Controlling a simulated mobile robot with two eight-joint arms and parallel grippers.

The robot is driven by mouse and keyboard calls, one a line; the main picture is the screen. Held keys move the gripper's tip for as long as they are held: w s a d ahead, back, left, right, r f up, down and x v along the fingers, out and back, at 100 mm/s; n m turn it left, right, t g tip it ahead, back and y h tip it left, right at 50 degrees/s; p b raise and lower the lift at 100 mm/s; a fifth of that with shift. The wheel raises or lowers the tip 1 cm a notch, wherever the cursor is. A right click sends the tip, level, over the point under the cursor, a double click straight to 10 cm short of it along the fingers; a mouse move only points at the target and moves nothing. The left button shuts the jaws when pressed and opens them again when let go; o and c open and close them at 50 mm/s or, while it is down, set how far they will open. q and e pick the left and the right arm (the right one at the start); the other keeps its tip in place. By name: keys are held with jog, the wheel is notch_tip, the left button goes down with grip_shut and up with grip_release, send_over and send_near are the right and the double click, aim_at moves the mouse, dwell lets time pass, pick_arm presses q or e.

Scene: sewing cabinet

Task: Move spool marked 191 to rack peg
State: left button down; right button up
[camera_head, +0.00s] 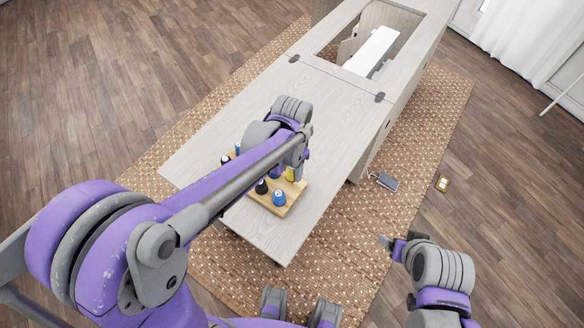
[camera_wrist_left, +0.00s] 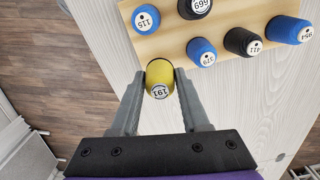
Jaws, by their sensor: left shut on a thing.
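The yellow spool marked 191 (camera_wrist_left: 159,78) is between the fingers of my left gripper (camera_wrist_left: 160,86), which is shut on it. Its numbered white end faces the wrist camera. In the head view part of the yellow spool (camera_head: 290,174) shows below my left wrist, near the wooden rack. The light wooden rack (camera_wrist_left: 172,42) holds several blue and black spools and lies just beyond the held spool. The rack's near corner (camera_head: 292,205) also shows in the head view; my arm hides much of it. My right gripper (camera_head: 386,243) is off to the right, away from the table; its fingers are unclear.
Blue spool 115 (camera_wrist_left: 146,18), black 669 (camera_wrist_left: 195,7), blue 379 (camera_wrist_left: 201,50), black 411 (camera_wrist_left: 243,42) and blue 954 (camera_wrist_left: 290,30) stand on the rack. The pale tabletop (camera_head: 335,120) is clear behind. An open recess with a white machine (camera_head: 371,48) is farther back.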

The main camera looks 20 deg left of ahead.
pick_arm(q)
jog(key=shift+f+b, duration=1.05)
jog(key=shift+f, duration=0.45)
jog(key=shift+c, duration=1.5)
grip_release()
jog(key=shift+r, duration=0.15)
notch_tip(320, 180, up, 11)
jog(key=p, duration=0.1)
jog(key=shift+f, duration=0.2)
